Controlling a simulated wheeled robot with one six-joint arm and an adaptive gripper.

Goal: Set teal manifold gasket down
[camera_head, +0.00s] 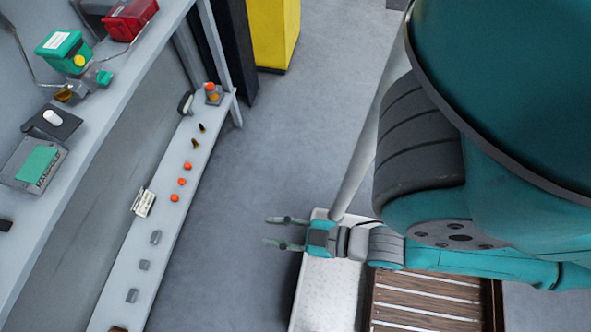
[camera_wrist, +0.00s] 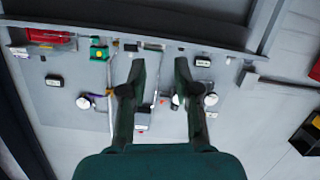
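A flat teal piece (camera_head: 38,164) lies on a grey box on the upper shelf at the left in the head view. It may be the teal manifold gasket; I cannot tell for sure. My gripper (camera_head: 268,231) is out over the floor, to the right of the shelves and well apart from that piece. Its two fingers are spread with nothing between them. The open fingers also show in the wrist view (camera_wrist: 160,70), pointing toward a panel with several small parts far beyond them. No gasket can be made out clearly in the wrist view.
The upper shelf (camera_head: 98,118) carries a teal-green device (camera_head: 64,52) and a red box (camera_head: 128,18). The lower ledge (camera_head: 160,205) holds several small orange, grey and dark parts. A yellow cabinet (camera_head: 273,35) stands at the back. Grey floor (camera_head: 240,150) beside the ledge is clear.

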